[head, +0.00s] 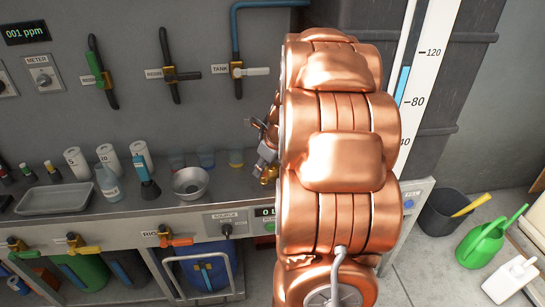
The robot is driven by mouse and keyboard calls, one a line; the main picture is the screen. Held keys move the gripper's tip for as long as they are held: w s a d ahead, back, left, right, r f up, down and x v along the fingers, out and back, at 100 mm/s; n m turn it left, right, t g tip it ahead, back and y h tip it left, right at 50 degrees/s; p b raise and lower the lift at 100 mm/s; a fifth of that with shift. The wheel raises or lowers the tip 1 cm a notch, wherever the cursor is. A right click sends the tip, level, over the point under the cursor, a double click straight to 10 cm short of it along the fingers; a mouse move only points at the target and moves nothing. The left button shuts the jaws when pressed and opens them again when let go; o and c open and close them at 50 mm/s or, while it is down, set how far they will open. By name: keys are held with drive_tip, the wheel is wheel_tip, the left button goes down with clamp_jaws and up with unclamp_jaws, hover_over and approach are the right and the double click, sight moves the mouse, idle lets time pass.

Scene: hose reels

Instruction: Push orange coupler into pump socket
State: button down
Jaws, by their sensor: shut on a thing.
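My gripper (263,152) shows only in part, at the left edge of my large copper-coloured arm, above the bench. A small orange-brass piece (268,175), which looks like the orange coupler, shows just below it, at the bench's rear right. My gripper is shut on it, but my arm hides most of the grip. I cannot make out the pump socket or whether the coupler touches it.
The bench (110,215) carries a grey tray (55,200), a metal bowl (190,184), bottles and cups. Valves line the wall and bench front. A black bucket (447,213), a green watering can (483,243) and a white jug (509,280) stand on the floor at right.

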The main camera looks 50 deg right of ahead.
drive_tip(key=shift+w+d+f+p, duration=0.45)
drive_tip(key=shift+w+d+f, duration=0.4)
drive_tip(key=shift+d, duration=0.75)
drive_tip(key=shift+w+d+f+p, duration=0.4)
drive_tip(key=shift+w+d+f, duration=0.45)
drive_tip(key=shift+d, duration=0.7)
drive_tip(key=shift+w+d+f+p, duration=0.5)
drive_tip(key=shift+w+d, duration=0.55)
drive_tip(key=shift+d, duration=0.55)
drive_tip(key=shift+f, duration=0.2)
drive_tip(key=c, duration=0.9)
unclamp_jaws()
